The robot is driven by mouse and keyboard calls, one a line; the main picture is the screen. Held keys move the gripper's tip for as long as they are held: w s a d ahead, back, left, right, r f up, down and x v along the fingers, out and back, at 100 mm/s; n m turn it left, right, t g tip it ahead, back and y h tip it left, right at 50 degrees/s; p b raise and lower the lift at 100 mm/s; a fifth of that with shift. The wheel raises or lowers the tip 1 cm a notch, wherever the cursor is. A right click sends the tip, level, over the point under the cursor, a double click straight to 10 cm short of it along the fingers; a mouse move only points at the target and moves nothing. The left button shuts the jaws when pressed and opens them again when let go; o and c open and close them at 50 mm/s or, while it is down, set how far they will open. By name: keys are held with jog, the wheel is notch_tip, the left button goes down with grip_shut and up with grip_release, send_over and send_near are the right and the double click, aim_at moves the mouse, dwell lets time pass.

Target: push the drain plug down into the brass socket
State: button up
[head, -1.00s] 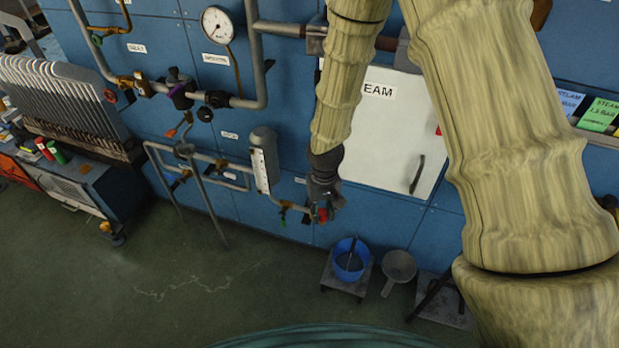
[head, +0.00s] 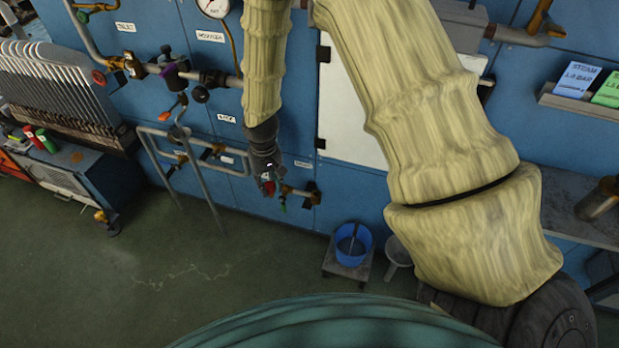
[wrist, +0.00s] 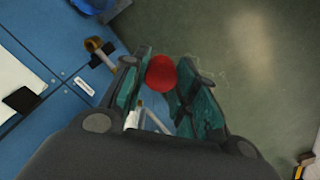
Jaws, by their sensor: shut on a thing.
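My gripper (wrist: 168,88) is shut on a round red piece, which I take to be the drain plug (wrist: 160,73), between its teal fingers. In the head view my gripper (head: 268,180) is in front of the blue panel, low on it, with the red plug showing at its tip. A brass fitting (head: 286,190) sits just right of the gripper. A brass fitting with a round end also shows left of the fingers in the wrist view (wrist: 95,45). I cannot tell whether it is the brass socket. The plug and this fitting are apart.
Grey pipes (head: 205,178) with valves run left of my gripper. A white cabinet door (head: 345,130) is to its right. A blue bucket (head: 352,243) stands below on a low stand. A metal bench (head: 60,180) is at the left. The green floor in front is open.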

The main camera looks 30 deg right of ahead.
jog(key=w+d+f+m+b, duration=0.2)
jog(key=d+f+b, duration=0.3)
jog(key=d, duration=0.5)
jog(key=w+d+f+m+b, duration=0.3)
jog(key=d+f+b, duration=0.3)
jog(key=d+f, duration=0.3)
jog(key=shift+w+d+f, duration=0.35)
jog(key=shift+w+d, duration=0.5)
jog(key=shift+d, duration=0.1)
notch_tip(320, 180, down, 6)
jog(key=shift+a+r+b, duration=0.1)
jog(key=shift+b, duration=0.9)
jog(key=shift+p, duration=0.7)
jog(key=shift+f+b, duration=0.75)
jog(key=shift+f, duration=1.2)
dwell(0.5)
jog(key=o, duration=1.1)
